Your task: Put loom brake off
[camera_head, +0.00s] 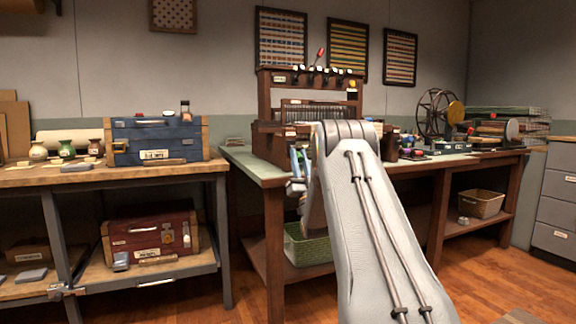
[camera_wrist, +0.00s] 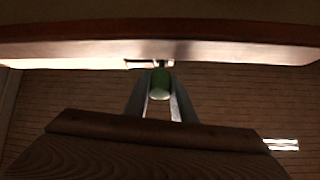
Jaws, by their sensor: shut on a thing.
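The wooden loom (camera_head: 310,105) stands on the green-topped table in the middle of the head view. A red-tipped lever (camera_head: 320,54) sticks up from its top beam. In the wrist view, my gripper (camera_wrist: 160,88) is shut on a green rounded handle (camera_wrist: 160,80), with one finger on each side. I take this handle for the loom brake's. Dark wooden beams lie above and below it in the wrist view.
The green-topped table (camera_head: 240,158) holds a spinning wheel (camera_head: 437,110) and trays at right. A wooden bench (camera_head: 40,176) at left holds a blue chest (camera_head: 155,138) and small vases. A green basket (camera_head: 308,247) sits on the shelf below the loom. Floor shows between the furniture.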

